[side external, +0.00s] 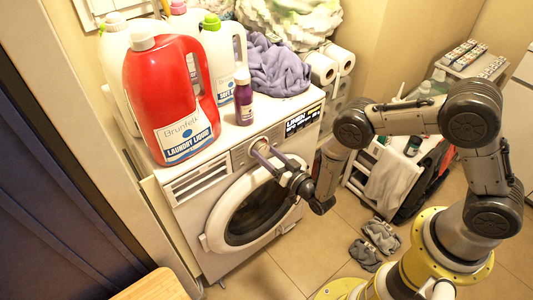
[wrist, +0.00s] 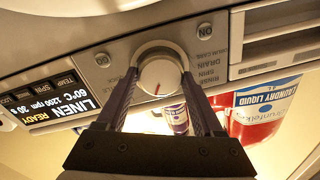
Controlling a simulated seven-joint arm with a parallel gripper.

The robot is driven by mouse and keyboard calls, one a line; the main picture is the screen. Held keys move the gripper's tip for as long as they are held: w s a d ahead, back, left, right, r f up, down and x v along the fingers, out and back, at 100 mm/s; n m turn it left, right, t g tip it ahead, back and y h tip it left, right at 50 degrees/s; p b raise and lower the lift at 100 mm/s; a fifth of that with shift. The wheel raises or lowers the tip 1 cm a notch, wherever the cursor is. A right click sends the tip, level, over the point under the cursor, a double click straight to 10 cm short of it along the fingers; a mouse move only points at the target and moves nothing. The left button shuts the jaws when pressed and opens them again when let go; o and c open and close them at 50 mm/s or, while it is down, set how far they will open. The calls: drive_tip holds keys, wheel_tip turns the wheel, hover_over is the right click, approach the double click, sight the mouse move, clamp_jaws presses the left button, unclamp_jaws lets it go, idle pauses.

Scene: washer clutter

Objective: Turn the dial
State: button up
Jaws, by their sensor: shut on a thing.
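The dial (wrist: 160,76) is a round white knob with a red mark, set in the grey control panel of the white washing machine (side external: 190,235). In the wrist view my gripper (wrist: 160,84) has its two purple-grey fingers on either side of the dial, shut on it. The red mark points toward the gripper side of the picture, near its lower edge. In the side view my gripper (side external: 258,150) reaches the panel, and its fingers partly hide the dial. The lit display (wrist: 50,103) beside the dial reads LINEN, 60°C, 1200 rpm and READY.
A red laundry liquid jug (side external: 165,95), white bottles and a small purple bottle (side external: 243,97) stand on top of the washer, with a purple cloth (side external: 275,68) behind. The round door (side external: 225,240) is closed below the panel.

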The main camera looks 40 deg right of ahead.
drive_tip(key=shift+m, duration=0.5)
drive_tip(key=o, duration=1.4)
drive_tip(key=s, duration=1.4)
drive_tip(key=shift+d+f, duration=0.2)
drive_tip(key=shift+d, duration=0.15)
